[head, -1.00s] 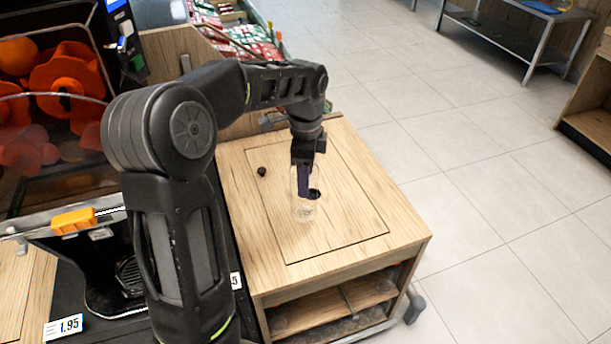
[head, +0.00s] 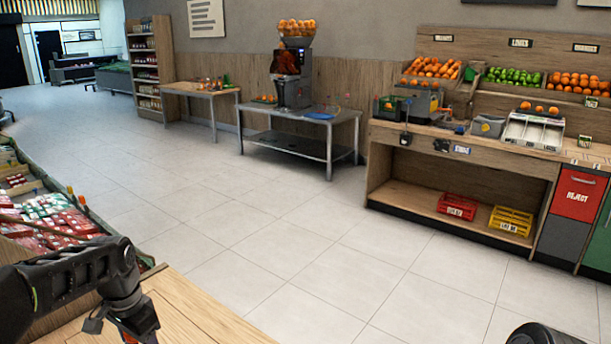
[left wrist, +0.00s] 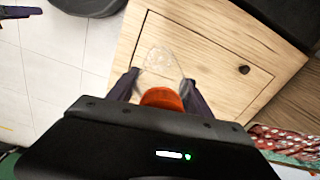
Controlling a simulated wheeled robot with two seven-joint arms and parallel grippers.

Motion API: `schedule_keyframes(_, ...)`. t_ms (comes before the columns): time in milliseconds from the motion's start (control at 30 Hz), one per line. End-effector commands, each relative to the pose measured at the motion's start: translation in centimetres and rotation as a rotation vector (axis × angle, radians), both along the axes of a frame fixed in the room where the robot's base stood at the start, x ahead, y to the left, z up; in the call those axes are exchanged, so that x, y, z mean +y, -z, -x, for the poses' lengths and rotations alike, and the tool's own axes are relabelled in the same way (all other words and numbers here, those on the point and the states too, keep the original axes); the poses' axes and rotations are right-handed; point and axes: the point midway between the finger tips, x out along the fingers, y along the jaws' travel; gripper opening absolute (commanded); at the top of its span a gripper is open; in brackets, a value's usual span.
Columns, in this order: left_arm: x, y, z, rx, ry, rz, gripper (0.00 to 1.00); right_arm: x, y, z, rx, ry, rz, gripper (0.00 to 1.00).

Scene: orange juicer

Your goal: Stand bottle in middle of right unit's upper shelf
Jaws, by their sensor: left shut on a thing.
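My left gripper (left wrist: 160,92) is shut on a clear bottle (left wrist: 160,62), with one dark finger on each side. An orange-red round part (left wrist: 161,98) shows between the fingers at the near end of the bottle. The bottle is over the wooden top of a cabinet (left wrist: 215,50); I cannot tell whether it touches it. In the head view my left arm reaches in at bottom left, above this cabinet top (head: 195,315), and the bottle is out of frame. The cabinet's shelves are hidden now. A dark finger-like piece, probably my right gripper (left wrist: 20,12), shows at the wrist view's top left.
A small black cap (left wrist: 244,69) lies on the cabinet top. Open tiled floor (head: 260,230) lies beyond. A produce bin (head: 50,215) is at left. Across the floor stand a juicer table (head: 290,145) and a wooden fruit counter (head: 450,180) with red and yellow crates.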

Motion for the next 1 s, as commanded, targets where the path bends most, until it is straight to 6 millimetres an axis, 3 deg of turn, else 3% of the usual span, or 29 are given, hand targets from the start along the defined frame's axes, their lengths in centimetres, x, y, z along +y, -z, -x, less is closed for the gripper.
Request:
schedule_keyframes(167, -4.1, 1.4, -1.5, 0.000, -0.344, 0.012, 0.20, 0.0, 0.0, 0.0, 0.000, 0.000, 0.000, 0.80)
schedule_keyframes(300, -9.2, 2.7, -2.6, 0.007, -0.523, 0.017, 0.20, 0.0, 0.0, 0.0, 0.000, 0.000, 0.000, 0.80)
schedule_keyframes(400, -12.7, 3.5, -3.0, 0.015, -0.515, 0.015, 0.20, 0.0, 0.0, 0.0, 0.000, 0.000, 0.000, 0.80)
schedule_keyframes(500, -15.0, 3.8, -3.0, 0.022, -0.461, 0.011, 0.20, 0.0, 0.0, 0.0, 0.000, 0.000, 0.000, 0.80)
schedule_keyframes(633, -16.3, 3.7, -3.0, 0.020, -0.433, 0.010, 0.20, 0.0, 0.0, 0.0, 0.000, 0.000, 0.000, 0.80)
schedule_keyframes(1000, -16.3, 3.6, -3.0, 0.019, -0.430, 0.010, 0.20, 0.0, 0.0, 0.0, 0.000, 0.000, 0.000, 0.80)
